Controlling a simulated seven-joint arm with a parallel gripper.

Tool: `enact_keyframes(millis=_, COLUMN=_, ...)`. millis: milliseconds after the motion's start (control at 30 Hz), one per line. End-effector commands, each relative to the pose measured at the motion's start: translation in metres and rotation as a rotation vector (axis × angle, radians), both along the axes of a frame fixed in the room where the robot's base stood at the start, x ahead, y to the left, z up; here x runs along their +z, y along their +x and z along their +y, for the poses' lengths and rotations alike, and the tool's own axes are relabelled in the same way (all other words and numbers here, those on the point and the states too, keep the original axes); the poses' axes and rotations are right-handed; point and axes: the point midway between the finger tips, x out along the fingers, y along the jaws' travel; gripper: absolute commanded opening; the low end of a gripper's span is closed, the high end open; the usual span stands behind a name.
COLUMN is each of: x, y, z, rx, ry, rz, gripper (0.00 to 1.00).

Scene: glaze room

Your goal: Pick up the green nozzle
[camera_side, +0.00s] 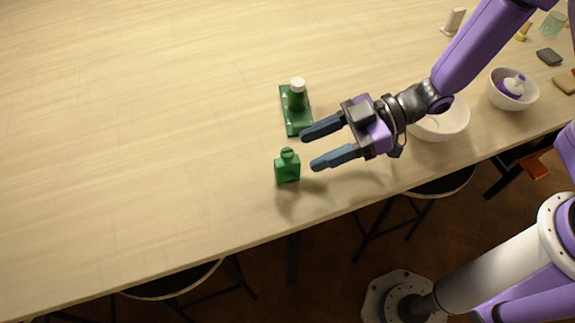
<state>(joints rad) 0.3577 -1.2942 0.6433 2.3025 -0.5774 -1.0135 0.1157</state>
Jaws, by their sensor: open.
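A small green piece (287,170) with a square body and a rounded knob on top stands upright on the table. It is the likeliest green nozzle, but it is too small to be sure. My gripper (310,152) is open, its two blue-grey fingers pointing left. Nothing shows between the fingers. The fingertips are just right of the green piece and appear apart from it. Their height above the table is hard to tell.
A green tray (302,127) with a white-capped green bottle (297,98) lies just behind. A white bowl (452,123) is partly hidden behind my arm. Another bowl (496,98) holds a purple-and-white item. The table's (130,130) left side is clear; stools stand below its front edge.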

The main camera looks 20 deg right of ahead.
Motion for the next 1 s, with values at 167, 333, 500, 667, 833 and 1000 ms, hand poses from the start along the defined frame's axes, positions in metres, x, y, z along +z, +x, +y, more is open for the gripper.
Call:
enact_keyframes(millis=167, x=-0.007, y=0.001, z=0.017, rx=0.002, ry=-0.002, rz=0.0, gripper=0.53)
enact_keyframes(millis=333, x=-0.016, y=0.003, z=0.037, rx=0.002, ry=-0.002, rz=0.0, gripper=0.53)
enact_keyframes(millis=500, x=-0.023, y=0.005, z=0.055, rx=0.001, ry=-0.003, rz=0.001, gripper=0.53)
enact_keyframes(millis=667, x=-0.025, y=0.006, z=0.059, rx=0.0, ry=-0.002, rz=0.0, gripper=0.53)
enact_keyframes(millis=833, x=-0.025, y=0.006, z=0.059, rx=-0.001, ry=-0.002, rz=0.0, gripper=0.5)
enact_keyframes(millis=1000, x=-0.025, y=0.006, z=0.059, rx=-0.001, ry=-0.002, rz=0.0, gripper=0.0)
